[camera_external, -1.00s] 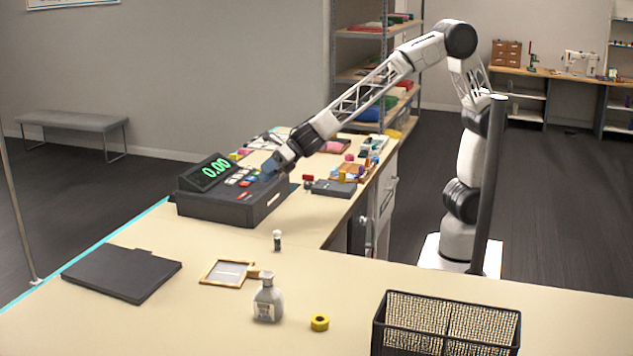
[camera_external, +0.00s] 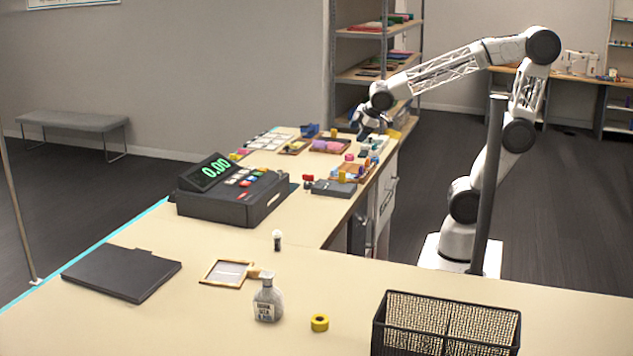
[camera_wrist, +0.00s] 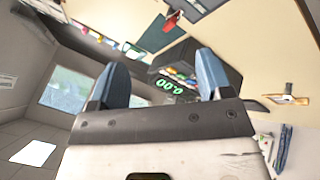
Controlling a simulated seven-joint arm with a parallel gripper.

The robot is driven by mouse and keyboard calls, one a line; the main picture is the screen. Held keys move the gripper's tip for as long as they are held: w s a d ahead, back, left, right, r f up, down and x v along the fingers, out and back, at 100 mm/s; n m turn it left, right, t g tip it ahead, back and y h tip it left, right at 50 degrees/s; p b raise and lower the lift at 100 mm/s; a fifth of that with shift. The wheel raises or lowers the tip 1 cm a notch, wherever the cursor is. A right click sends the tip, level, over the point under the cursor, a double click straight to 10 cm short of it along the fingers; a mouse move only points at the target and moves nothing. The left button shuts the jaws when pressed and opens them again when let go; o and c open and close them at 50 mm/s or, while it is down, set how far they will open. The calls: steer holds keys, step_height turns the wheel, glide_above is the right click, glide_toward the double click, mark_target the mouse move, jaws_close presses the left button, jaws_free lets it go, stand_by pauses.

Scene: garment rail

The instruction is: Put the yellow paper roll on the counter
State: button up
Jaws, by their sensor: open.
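A short yellow roll with a dark centre (camera_external: 319,323) lies on the near counter (camera_external: 180,325), right of a grey bottle; I cannot tell whether it is the paper roll. A small yellow piece (camera_external: 342,177) stands by the dark box among small coloured items on the far counter. My gripper (camera_external: 369,128) is above the far right end of that counter, far from the near yellow roll. In the wrist view its blue fingers (camera_wrist: 162,62) are spread apart with nothing held between them. No yellow roll is clear in the wrist view.
The black cash register (camera_external: 228,192), also in the wrist view (camera_wrist: 178,72), stands mid-counter. Trays of coloured items (camera_external: 328,146) lie beyond it. The grey bottle (camera_external: 267,300), picture frame (camera_external: 228,273), black folder (camera_external: 122,273) and wire basket (camera_external: 447,323) are nearer. A dark post (camera_external: 489,190) stands beside my arm.

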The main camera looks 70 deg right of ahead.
steer(key=s+d+f+m+g, duration=0.1)
steer(key=s+d+m+g, duration=0.1)
steer(key=s+m, duration=0.2)
steer(key=s+d+f+m+g, duration=0.1)
steer(key=s+d+f+m, duration=0.1)
steer(key=s, duration=0.9)
steer(key=d+m, duration=0.1)
steer(key=m, duration=0.1)
steer(key=shift+f+m+g+y, duration=0.3)
steer(key=shift+m+g+y, duration=0.1)
steer(key=shift+o, duration=0.4)
steer(key=shift+s+d, duration=0.1)
